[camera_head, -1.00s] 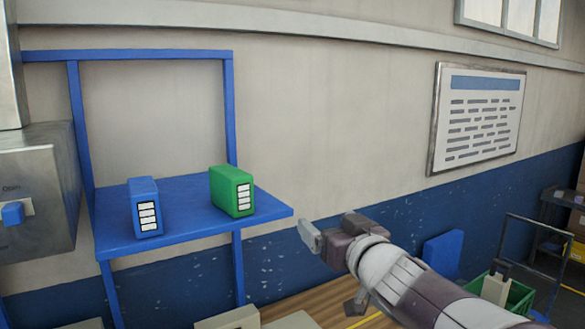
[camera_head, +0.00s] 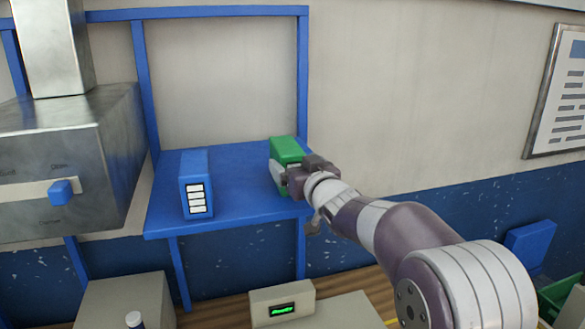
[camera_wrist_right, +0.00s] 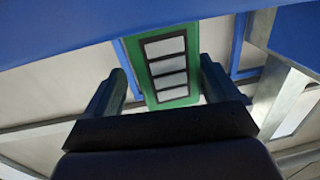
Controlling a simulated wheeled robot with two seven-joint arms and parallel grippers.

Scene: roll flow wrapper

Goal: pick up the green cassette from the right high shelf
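The green cassette (camera_head: 286,149) stands upright at the right end of the blue shelf (camera_head: 240,205). My right gripper (camera_head: 282,174) is at its front and hides much of its face. In the right wrist view the green cassette (camera_wrist_right: 165,65), with its white label panels, shows between the two fingers of the right gripper (camera_wrist_right: 162,72). The fingers are apart, with a small gap on each side of the cassette, so the gripper is open. My left gripper is in no view.
A blue cassette (camera_head: 196,183) stands on the same shelf to the left, with free shelf between the two. A metal machine (camera_head: 70,160) with a blue knob is at the left. Below are a box with a green display (camera_head: 283,305) and a bench.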

